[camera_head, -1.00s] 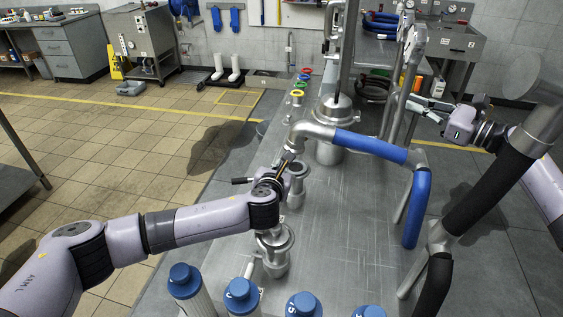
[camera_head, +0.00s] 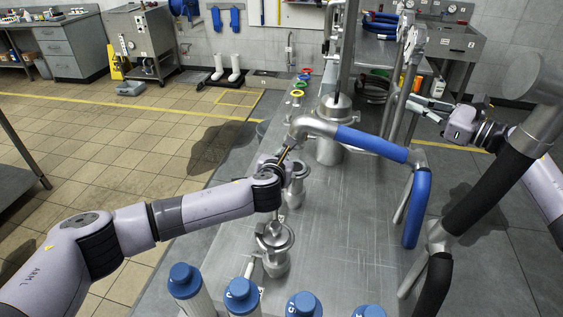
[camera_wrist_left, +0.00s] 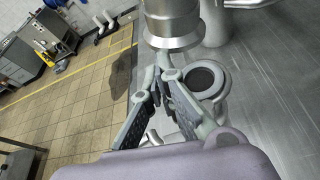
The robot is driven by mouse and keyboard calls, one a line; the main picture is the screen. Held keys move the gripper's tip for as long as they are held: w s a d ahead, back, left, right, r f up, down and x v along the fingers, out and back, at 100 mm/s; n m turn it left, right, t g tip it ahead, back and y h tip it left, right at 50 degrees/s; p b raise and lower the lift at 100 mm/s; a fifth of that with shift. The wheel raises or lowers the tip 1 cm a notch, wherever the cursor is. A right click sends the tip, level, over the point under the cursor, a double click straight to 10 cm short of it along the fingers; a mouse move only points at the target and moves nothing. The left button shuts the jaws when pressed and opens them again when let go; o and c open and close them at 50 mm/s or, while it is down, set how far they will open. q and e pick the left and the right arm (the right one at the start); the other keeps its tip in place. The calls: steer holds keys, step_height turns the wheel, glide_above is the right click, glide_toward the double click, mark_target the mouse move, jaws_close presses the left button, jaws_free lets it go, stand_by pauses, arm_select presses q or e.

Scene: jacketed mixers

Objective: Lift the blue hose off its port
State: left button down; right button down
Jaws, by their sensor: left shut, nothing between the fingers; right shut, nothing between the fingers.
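The blue hose (camera_head: 372,144) runs across the bench from a bent metal end (camera_head: 312,127) at the left, then turns down at the right. My left gripper (camera_head: 286,154) is just under and left of that metal end, shut with nothing in it. In the left wrist view my fingertips (camera_wrist_left: 162,72) are right below the rimmed metal end (camera_wrist_left: 172,28); whether they touch it I cannot tell. A metal port (camera_wrist_left: 205,80) with a dark open mouth lies right of the fingers, apart from that rim. My right gripper (camera_head: 432,107) is shut and empty at the right, far from the hose end.
Another metal fitting (camera_head: 275,250) stands nearer on the steel bench (camera_head: 335,235). Several blue-capped cylinders (camera_head: 242,292) line the front. A vessel with a shaft (camera_head: 332,150) stands behind the hose. The middle of the bench is clear.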

steer(key=c, duration=2.4)
jaws_free()
steer(key=c, duration=1)
jaws_free()
